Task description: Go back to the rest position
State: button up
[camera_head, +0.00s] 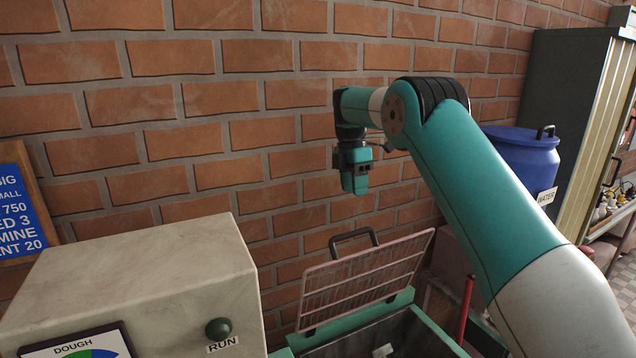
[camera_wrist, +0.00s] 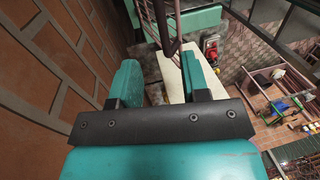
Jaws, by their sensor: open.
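My gripper (camera_head: 355,181) hangs pointing down in front of the brick wall in the head view, above and apart from a raised wire grid lid (camera_head: 368,275). In the wrist view its two teal fingers (camera_wrist: 158,82) stand apart with nothing held between them. The bent arm reaches in from the lower right of the head view. No rest position is marked in either view.
An open teal-rimmed bin (camera_head: 436,331) lies under the grid lid. A blue water barrel (camera_head: 520,160) and a cabinet (camera_head: 572,110) stand right. The brick wall (camera_head: 230,110) is close behind.

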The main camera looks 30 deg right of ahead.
jog(key=s+a+f+m+t+b, duration=0.1)
jog(key=s+a+f+m+b, duration=0.15)
jog(key=s+a+b, duration=0.6)
jog(key=s+a+f+m+y+b, duration=0.1)
jog(key=s+a+f+m+b, duration=0.1)
jog(key=s+a, duration=0.4)
jog(key=s+a+f+m+y+b, duration=0.1)
jog(key=s+a+f+m+b, duration=0.2)
jog(key=s, duration=1)
jog(key=s+a+f+m+t+y+b, duration=0.1)
jog(key=s+a+f+m+y+b, duration=0.1)
jog(key=s+a+f, duration=0.4)
jog(key=s+a+m+b, duration=0.1)
jog(key=s+a+b, duration=0.1)
jog(key=s+a, duration=0.1)
jog(key=shift+s+f, duration=0.3)
jog(key=shift+s, duration=0.55)
jog(key=shift+d+m, duration=0.1)
jog(key=shift+m, duration=0.15)
